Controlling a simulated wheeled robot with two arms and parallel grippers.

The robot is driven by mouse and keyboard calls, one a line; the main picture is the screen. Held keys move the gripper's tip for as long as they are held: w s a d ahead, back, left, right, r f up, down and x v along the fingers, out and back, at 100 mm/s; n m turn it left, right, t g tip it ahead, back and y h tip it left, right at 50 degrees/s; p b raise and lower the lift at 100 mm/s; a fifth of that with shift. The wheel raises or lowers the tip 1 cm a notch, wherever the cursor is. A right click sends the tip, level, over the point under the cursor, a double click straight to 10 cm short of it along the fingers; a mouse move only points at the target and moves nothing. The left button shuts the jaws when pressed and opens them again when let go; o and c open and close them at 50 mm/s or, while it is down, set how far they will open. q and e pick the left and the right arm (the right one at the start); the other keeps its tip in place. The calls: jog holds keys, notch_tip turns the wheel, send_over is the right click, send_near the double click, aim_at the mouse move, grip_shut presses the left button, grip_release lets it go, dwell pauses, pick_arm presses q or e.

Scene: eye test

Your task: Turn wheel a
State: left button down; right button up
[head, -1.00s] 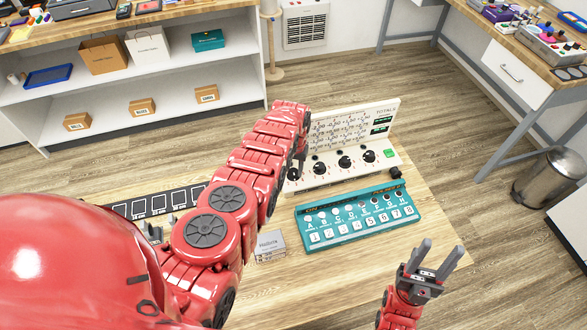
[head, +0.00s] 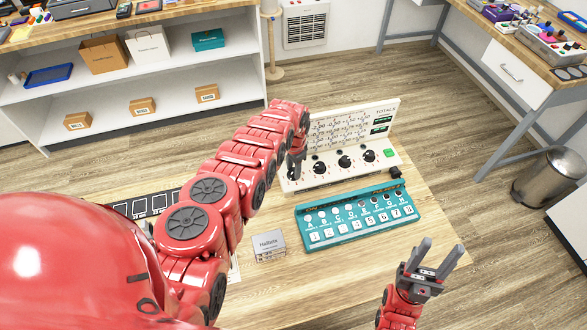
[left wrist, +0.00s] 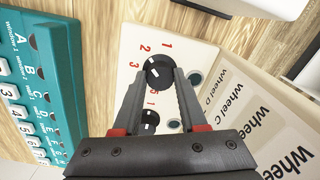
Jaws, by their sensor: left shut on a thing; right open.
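A white console (head: 330,178) with an upright back panel of numbers stands on the wooden table. Three black knobs show along its front, one of them the middle knob (head: 344,161). My left gripper (head: 296,172) is at the left end of this row and hides the leftmost knob in the head view. In the left wrist view its two fingers close on the sides of a black knob (left wrist: 158,73) with a white mark, beside red numbers. Another black knob (left wrist: 148,121) shows behind, between the fingers. Which letter the held knob has is unclear. My right gripper (head: 430,262) is open and empty.
A teal panel (head: 352,236) with lettered and numbered buttons lies in front of the console. A small grey box (head: 268,246) and a dark card strip (head: 145,203) lie to its left. The right part of the table (head: 430,208) is clear.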

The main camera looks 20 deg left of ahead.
pick_arm(q)
jog(key=shift+m, duration=0.3)
jog(key=shift+c, duration=2.2)
grip_release()
jog(key=shift+r, duration=0.1)
notch_tip(320, 180, up, 2)
jog(key=shift+r, duration=0.1)
notch_tip(320, 180, up, 15)
jog(key=p, duration=0.3)
jog(key=shift+d, duration=0.15)
